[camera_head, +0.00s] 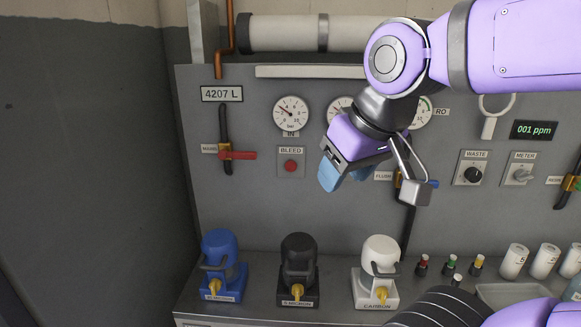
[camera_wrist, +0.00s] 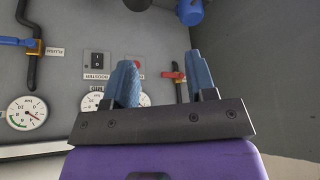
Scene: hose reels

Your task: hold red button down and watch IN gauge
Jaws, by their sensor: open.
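The red button (camera_head: 290,166) sits on a small plate under the BLEED label on the grey panel. In the wrist view only a red bit of it (camera_wrist: 138,73) shows, mostly hidden by a finger. The IN gauge (camera_head: 290,113) is a round white dial straight above the button, its needle pointing to the upper left. My gripper (camera_head: 344,176) is open and empty, right of the button and apart from it. In the wrist view my gripper (camera_wrist: 158,68) shows its two blue fingers spread wide.
A red-handled valve (camera_head: 238,155) is left of the button. My arm partly covers the middle gauge (camera_head: 340,108). A BOOSTER switch (camera_wrist: 97,62) shows in the wrist view. Blue (camera_head: 221,262), black (camera_head: 299,268) and white (camera_head: 379,270) housings stand on the shelf below.

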